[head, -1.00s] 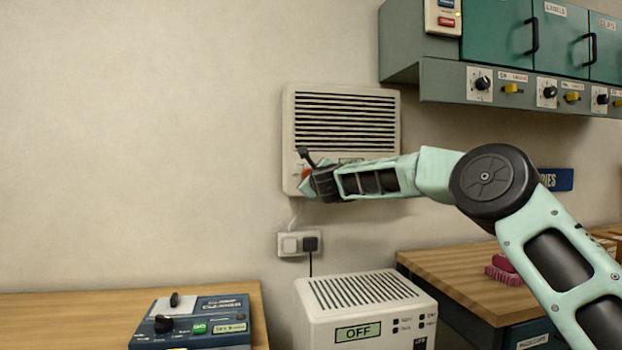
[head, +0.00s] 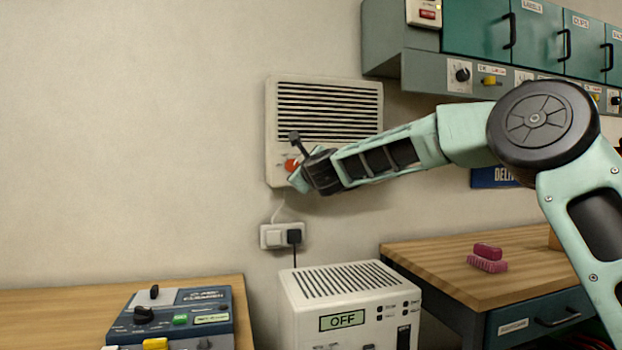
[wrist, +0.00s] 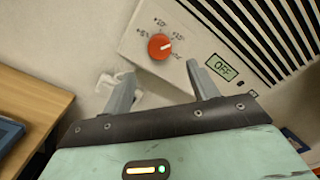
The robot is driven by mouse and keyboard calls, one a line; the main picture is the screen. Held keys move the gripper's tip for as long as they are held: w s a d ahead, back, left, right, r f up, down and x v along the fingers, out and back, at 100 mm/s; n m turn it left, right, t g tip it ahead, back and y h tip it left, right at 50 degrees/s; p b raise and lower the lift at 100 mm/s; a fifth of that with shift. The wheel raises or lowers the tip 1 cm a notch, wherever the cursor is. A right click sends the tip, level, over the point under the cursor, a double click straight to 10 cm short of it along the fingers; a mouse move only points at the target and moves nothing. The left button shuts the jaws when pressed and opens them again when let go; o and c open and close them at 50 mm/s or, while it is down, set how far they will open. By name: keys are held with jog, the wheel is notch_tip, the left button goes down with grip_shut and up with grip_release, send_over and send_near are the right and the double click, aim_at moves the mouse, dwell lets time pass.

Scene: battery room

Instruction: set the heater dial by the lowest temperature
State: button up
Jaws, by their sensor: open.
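The wall heater (head: 324,91) is a cream box with dark louvres, mounted on the wall. Its red dial (wrist: 160,46) has a white pointer mark and printed temperature marks around it, too small to read surely. A small display on the heater (wrist: 222,67) reads OFF. In the head view the red dial (head: 291,165) shows just beside my gripper. My gripper (wrist: 161,84) is open and empty, its two fingers reaching toward the heater's lower edge, with the dial beyond and between them, apart from both. In the head view my arm hides the heater's lower right part.
A wall socket (head: 270,237) with a black plug is below the heater. A white unit (head: 300,298) reading OFF stands under it. A blue control box (head: 131,328) is on the left bench; a pink brush (head: 487,264) is on the right bench. Green cabinets (head: 476,25) hang at upper right.

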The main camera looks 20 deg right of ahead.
jog(key=s+b, duration=0.1)
jog(key=s, duration=0.7)
jog(key=shift+s, duration=0.35)
